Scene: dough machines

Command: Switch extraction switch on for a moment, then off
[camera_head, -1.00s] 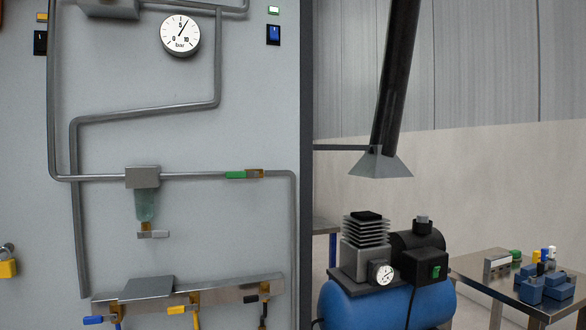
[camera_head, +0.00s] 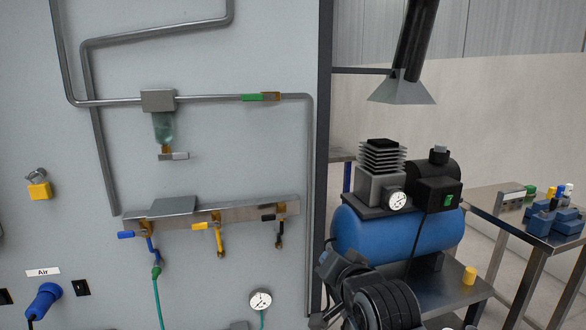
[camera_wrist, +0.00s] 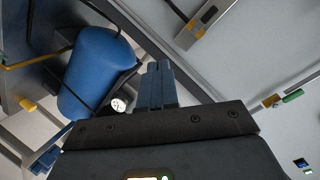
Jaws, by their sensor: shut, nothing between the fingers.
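A blue rocker switch (camera_wrist: 300,163) with a small green lamp (camera_wrist: 309,171) by it shows tiny at the lower right corner of the wrist view. I cannot read a label or tell its position, nor whether it is the extraction switch. No such switch is in the head view now. An extraction hood (camera_head: 402,91) on a black duct hangs at the upper right of the head view. My gripper (camera_wrist: 158,68) is shut and empty in the wrist view, apart from the switch and touching nothing visible. My arm shows at the bottom of the head view.
A blue compressor tank (camera_head: 400,240) stands right of the panel, behind my arm. A metal table (camera_head: 500,207) stands further right.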

